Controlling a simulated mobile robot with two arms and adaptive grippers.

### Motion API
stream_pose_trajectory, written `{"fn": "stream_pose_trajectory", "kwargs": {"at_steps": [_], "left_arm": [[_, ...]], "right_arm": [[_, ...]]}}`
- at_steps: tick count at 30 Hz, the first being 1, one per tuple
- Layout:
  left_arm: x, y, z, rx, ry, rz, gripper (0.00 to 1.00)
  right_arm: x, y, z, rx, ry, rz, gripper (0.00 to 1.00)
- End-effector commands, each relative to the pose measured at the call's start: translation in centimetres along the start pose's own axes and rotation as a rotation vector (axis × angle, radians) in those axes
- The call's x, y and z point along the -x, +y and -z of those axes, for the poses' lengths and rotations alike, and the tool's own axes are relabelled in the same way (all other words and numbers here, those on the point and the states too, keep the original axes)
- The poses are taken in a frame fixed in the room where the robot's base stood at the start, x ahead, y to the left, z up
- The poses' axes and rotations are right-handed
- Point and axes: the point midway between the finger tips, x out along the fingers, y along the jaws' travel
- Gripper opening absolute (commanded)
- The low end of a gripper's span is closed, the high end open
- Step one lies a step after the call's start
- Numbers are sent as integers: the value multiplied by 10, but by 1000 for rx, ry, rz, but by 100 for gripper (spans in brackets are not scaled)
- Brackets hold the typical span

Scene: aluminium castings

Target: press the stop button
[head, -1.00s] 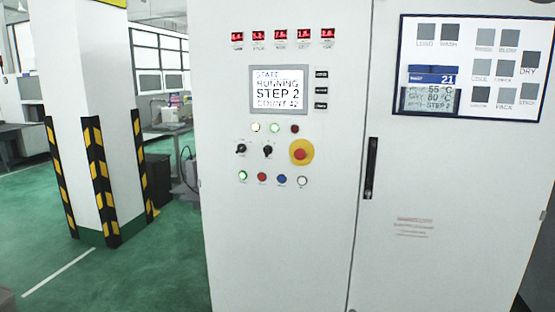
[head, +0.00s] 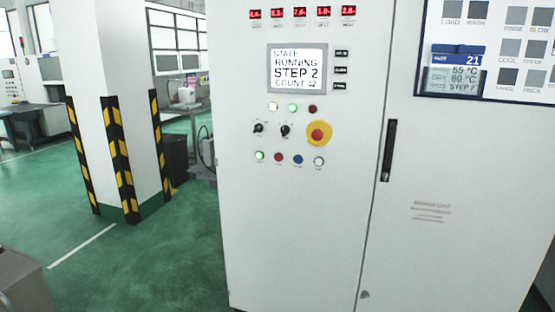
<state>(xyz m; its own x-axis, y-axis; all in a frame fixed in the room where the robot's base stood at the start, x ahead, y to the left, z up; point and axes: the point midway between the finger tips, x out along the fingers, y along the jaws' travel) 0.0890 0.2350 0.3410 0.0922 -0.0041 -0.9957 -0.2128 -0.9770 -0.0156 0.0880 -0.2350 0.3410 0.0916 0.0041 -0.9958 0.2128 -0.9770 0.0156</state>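A white control cabinet (head: 300,225) stands in front of me in the head view. Its left door carries a screen (head: 297,69) reading RUNNING, STEP 2. Below it is a large red mushroom button on a yellow round plate (head: 319,133). A row of small buttons sits lower: a lit green one (head: 259,156), a red one (head: 279,157), a blue one (head: 298,159) and a white one (head: 319,161). The labels under them are too small to read. Two black rotary knobs (head: 285,131) are left of the mushroom button. Neither gripper is in view.
A white pillar (head: 128,60) with black and yellow corner guards stands left of the cabinet. The green floor (head: 150,265) between them is open. A black door handle (head: 388,150) and a framed display panel (head: 500,50) are on the right door. A grey object (head: 25,280) is at the lower left.

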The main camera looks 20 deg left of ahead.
Motion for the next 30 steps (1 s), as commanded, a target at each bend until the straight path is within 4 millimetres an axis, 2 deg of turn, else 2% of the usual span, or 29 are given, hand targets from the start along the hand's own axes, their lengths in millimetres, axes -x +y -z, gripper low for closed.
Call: {"fn": "stream_pose_trajectory", "kwargs": {"at_steps": [2, 11, 30], "left_arm": [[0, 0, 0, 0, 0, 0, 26], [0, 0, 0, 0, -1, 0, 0], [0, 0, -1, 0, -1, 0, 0]], "right_arm": [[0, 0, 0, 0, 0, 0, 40], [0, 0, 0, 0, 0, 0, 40], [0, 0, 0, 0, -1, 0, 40]]}}
